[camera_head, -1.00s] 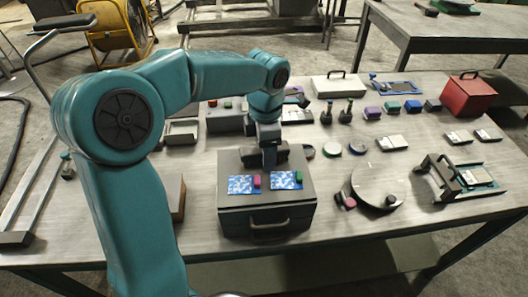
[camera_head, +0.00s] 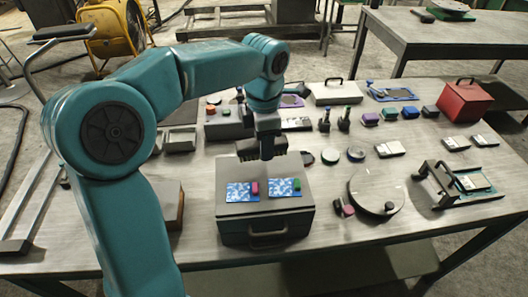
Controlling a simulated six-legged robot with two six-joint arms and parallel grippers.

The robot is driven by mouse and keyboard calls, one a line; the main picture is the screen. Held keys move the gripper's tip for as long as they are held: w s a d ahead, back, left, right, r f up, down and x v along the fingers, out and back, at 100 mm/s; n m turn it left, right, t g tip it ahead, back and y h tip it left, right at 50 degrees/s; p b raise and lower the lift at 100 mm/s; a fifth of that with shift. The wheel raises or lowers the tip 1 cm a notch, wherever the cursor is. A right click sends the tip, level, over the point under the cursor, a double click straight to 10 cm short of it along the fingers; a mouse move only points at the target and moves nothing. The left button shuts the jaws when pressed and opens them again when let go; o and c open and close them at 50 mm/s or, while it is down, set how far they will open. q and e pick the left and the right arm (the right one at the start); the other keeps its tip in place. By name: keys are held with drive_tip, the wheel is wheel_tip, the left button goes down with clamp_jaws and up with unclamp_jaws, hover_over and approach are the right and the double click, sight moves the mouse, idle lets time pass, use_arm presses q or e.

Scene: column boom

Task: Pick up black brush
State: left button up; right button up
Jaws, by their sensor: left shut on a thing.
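My left gripper (camera_head: 267,150) hangs from the teal arm over the back part of a dark grey box with a front handle. It is shut on the black brush (camera_head: 247,150), a dark bar lying crosswise with a ragged lower edge. The fingers cover the middle of the brush. The brush appears a little above the box (camera_head: 262,229); the exact gap is hard to judge. My right gripper is not in view.
Two blue patterned cards (camera_head: 285,189) with a pink block (camera_head: 255,187) and a green block lie on the box lid. A round disc (camera_head: 376,193) and a black-handled frame (camera_head: 436,184) stand right. A red box (camera_head: 466,102) stands far right.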

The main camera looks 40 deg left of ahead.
use_arm(q)
wheel_tip(320, 180, up, 15)
drive_tip(key=p, duration=0.2)
drive_tip(key=shift+r, duration=0.2)
